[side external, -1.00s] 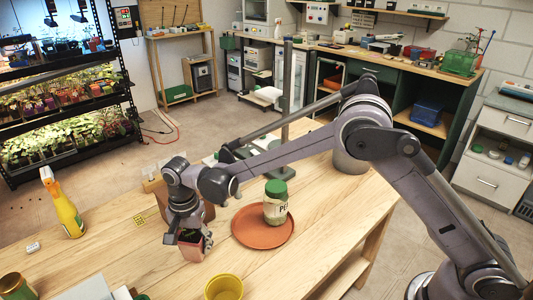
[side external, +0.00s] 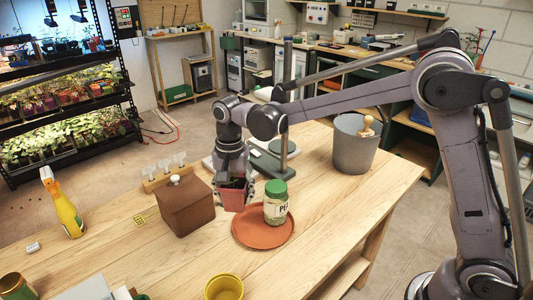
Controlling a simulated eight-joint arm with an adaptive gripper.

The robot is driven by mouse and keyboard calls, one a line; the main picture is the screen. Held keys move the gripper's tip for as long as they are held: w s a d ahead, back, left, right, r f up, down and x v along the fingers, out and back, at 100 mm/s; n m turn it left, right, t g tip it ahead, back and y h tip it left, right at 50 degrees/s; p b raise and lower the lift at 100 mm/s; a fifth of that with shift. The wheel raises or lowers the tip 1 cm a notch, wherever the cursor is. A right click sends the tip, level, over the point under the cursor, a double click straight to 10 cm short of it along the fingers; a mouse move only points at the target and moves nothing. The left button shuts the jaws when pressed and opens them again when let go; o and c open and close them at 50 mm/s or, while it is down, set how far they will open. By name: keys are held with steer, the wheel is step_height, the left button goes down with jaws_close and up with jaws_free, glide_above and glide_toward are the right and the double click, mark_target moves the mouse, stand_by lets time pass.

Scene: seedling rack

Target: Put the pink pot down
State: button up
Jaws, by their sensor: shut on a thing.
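The pink pot (side external: 233,199) is a small square pot with dark contents. It is upright in my gripper (side external: 231,182), whose fingers are shut on it. The pot is between the brown box and the terracotta saucer (side external: 254,240), close to the saucer's back left rim in the picture. I cannot tell whether its base touches the table. A jar with a green lid (side external: 276,203) stands on the saucer, to the right of the pot. My gripper partly hides the pot's top.
A brown lidded box (side external: 187,208) stands left of the pot. A grey bucket (side external: 355,147) is at the back right and a metal stand (side external: 288,110) behind. A yellow pot (side external: 224,287) is in front, a yellow spray bottle (side external: 64,210) at left. The table's right front is clear.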

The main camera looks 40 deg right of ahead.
steer(key=s+d+n, duration=0.5)
steer(key=s, duration=0.5)
steer(key=s+d+n, duration=0.5)
steer(key=s+d, duration=0.1)
steer(key=s, duration=0.4)
steer(key=a+f, duration=0.2)
steer(key=a, duration=0.1)
steer(key=w+a+f, duration=0.1)
steer(key=a+f, duration=0.1)
steer(key=a, duration=0.2)
steer(key=w+a+f, duration=0.1)
steer(key=a+f, duration=0.2)
steer(key=a, duration=0.1)
steer(key=shift+a, duration=0.15)
steer(key=shift+f, duration=2)
steer(key=shift+f, duration=0.15)
steer(key=o, duration=1.3)
